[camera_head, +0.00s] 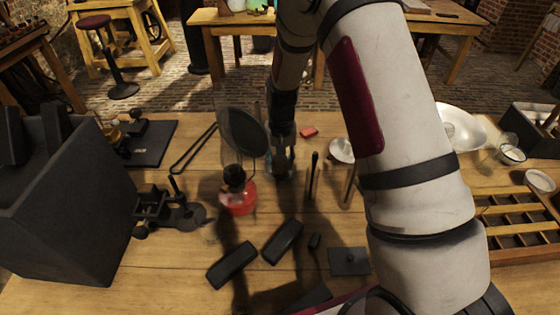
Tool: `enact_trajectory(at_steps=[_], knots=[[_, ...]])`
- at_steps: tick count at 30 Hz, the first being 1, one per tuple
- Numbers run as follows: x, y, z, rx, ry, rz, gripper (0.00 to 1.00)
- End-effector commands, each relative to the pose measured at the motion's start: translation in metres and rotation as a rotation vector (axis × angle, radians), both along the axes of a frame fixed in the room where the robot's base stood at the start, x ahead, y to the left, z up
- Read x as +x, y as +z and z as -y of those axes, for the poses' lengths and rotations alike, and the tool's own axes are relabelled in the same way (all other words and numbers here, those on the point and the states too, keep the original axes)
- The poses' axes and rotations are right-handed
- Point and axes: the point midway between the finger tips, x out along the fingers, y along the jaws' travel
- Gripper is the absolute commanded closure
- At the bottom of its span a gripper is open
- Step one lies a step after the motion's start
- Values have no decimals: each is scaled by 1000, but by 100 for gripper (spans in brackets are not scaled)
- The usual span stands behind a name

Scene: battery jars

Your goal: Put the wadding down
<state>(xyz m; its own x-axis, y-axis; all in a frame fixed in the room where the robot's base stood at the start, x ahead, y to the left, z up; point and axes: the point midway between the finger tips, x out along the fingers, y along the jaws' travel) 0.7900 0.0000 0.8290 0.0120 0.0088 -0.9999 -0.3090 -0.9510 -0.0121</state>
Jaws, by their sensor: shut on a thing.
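My gripper (283,164) is low over the middle of the wooden table, beyond the red-based lamp or bottle and left of a small white bowl. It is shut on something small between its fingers. That thing is mostly hidden by the fingers and too dark to make out clearly; I take it to be the wadding. I cannot tell whether it touches the table.
A red bottle (239,201) and a round dark disc (244,132) stand close left of my gripper. A red block (309,132) and a white bowl (342,150) lie right. Black blocks (283,242) lie in front. A compartment tray (512,222) is far right.

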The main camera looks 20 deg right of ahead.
Motion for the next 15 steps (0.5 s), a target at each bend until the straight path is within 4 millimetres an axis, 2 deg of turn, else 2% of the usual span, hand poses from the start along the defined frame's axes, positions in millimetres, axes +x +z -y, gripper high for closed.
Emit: enact_trajectory(at_steps=[3,4,6,15], knots=[[0,-3,0,0,0,0,87],[0,-4,0,0,0,0,59],[0,-3,0,0,0,0,43],[0,-3,0,0,0,0,41]])
